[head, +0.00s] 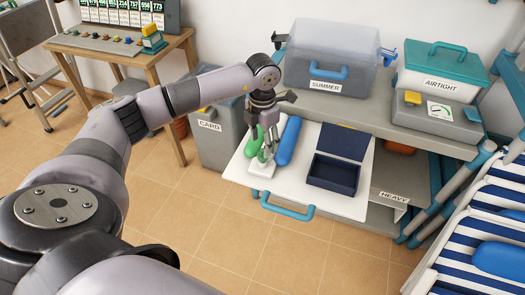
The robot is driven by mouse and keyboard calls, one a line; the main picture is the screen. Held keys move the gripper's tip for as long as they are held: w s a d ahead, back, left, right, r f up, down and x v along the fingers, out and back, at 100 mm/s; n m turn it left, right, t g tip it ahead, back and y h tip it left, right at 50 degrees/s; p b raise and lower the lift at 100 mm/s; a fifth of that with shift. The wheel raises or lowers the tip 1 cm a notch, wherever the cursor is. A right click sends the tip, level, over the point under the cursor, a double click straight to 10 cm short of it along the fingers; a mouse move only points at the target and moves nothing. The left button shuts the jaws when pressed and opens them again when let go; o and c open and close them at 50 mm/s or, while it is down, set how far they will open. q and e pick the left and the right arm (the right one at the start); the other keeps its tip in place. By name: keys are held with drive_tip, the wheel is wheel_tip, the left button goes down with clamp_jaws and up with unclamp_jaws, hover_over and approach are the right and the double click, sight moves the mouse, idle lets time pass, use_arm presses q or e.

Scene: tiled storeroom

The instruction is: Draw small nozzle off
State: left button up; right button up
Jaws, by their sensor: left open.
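My left gripper (264,150) reaches down over the left part of a white pulled-out drawer (333,202). Its fingers are open around or just in front of a small pale piece on a white block (262,169); I cannot tell whether they touch it. The small nozzle cannot be made out clearly at this size, and the fingers partly hide that spot. A green object (251,142) is left of the fingers and a blue cylinder (288,141) is right of them. A dark blue open box (333,174) sits further right in the drawer. My right gripper is not in view.
A grey worktop above the drawer carries a clear bin marked SUMMER (330,55) and a teal-lidded box marked AIRTIGHT (445,68). A grey CARD bin (213,140) stands left of the drawer. A striped lounger (485,225) is at right. Tiled floor in front is clear.

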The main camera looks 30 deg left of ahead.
sight(262, 150)
use_arm(q)
drive_tip(key=shift+f, duration=2.8)
clamp_jaws()
drive_tip(key=shift+r, duration=0.1)
